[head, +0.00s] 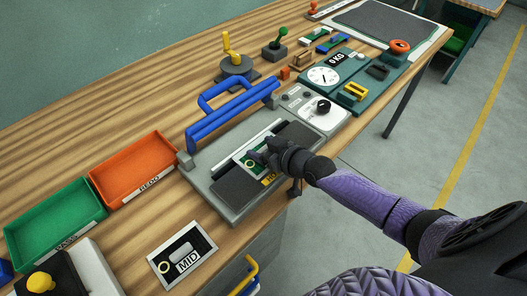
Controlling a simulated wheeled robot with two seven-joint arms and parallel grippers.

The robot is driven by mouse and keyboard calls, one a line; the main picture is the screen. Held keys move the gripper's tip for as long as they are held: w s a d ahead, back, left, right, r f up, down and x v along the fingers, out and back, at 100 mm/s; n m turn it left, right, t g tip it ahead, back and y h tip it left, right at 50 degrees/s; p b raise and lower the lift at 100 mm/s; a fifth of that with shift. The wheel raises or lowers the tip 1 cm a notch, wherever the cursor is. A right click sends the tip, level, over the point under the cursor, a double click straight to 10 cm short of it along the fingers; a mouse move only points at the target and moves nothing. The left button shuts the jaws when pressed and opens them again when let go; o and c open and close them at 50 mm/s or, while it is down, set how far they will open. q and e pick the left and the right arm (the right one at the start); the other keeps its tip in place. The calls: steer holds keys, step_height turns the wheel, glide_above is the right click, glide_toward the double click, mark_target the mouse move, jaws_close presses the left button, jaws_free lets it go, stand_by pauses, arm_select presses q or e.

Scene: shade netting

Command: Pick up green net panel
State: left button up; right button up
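A small green panel with a pale border (245,161) lies on the grey press-like station (215,190) in the middle of the bench, between dark pads. My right gripper (262,156) comes in from the right and is over the panel's right side, hiding part of it. The dark fingers are small and overlap the panel, so I cannot tell whether they are open or closed on it. My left gripper is not in view.
Blue bars (230,118) rise behind the station. A green tray (55,225) and an orange tray (135,172) stand to the left, and a "MID" plate (170,248) lies near the front edge. A dial scale (324,76) is at the back right. Bare wood shows between them.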

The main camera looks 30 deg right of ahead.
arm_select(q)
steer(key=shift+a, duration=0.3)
arm_select(e)
steer(key=c, duration=0.4)
step_height(320, 180, up, 9)
steer(key=p, duration=0.5)
steer(key=shift+c, duration=0.2)
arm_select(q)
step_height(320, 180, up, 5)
arm_select(e)
steer(key=shift+r, duration=0.55)
steer(key=a+r+y+b, duration=0.1)
steer(key=a+r+b, duration=0.25)
steer(key=a, duration=0.25)
arm_select(q)
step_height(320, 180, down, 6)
steer(key=b, duration=0.2)
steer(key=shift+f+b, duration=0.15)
steer(key=shift+b, duration=0.2)
arm_select(e)
step_height(320, 180, up, 12)
steer(key=m+h, duration=0.4)
steer(key=h, duration=0.1)
glide_above(263, 148)
steer(key=s+a, duration=0.5)
steer(key=a, duration=0.1)
steer(key=shift+w+d+f+t, duration=0.15)
steer(key=shift+w+d+t, duration=0.05)
steer(key=shift+t, duration=0.2)
